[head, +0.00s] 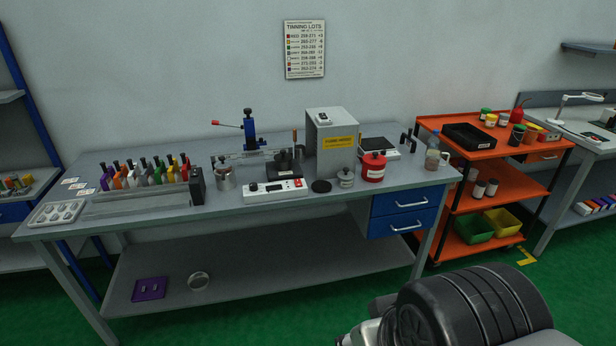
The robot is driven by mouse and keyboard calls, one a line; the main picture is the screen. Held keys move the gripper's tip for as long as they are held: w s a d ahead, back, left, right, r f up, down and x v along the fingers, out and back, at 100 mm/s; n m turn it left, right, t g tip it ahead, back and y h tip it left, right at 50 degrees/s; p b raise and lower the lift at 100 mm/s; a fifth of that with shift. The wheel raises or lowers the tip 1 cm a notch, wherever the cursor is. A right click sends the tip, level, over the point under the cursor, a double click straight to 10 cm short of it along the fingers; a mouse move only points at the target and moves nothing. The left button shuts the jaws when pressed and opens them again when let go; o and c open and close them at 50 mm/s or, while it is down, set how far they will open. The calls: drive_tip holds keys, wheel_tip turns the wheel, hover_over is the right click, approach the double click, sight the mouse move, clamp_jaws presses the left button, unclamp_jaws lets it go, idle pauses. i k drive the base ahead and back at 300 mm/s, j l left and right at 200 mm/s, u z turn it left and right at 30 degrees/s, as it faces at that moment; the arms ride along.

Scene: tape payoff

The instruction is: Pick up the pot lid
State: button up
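I cannot tell for sure which thing is the pot lid. A flat black disc (321,186) lies on the grey bench top, right of the white heater unit (274,190). A small grey pot (346,179) with a knobbed top stands just right of the disc. A red pot (373,169) with a dark knob on top stands further right. A dark ribbed part of my arm shows at the bottom right. My gripper's fingers are not in view.
An orange cart (480,190) stands to the right. Green floor in front is clear apart from my arm.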

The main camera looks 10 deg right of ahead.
sight(283, 157)
drive_tip(key=i+l, duration=0.1)
drive_tip(key=i, duration=2.3)
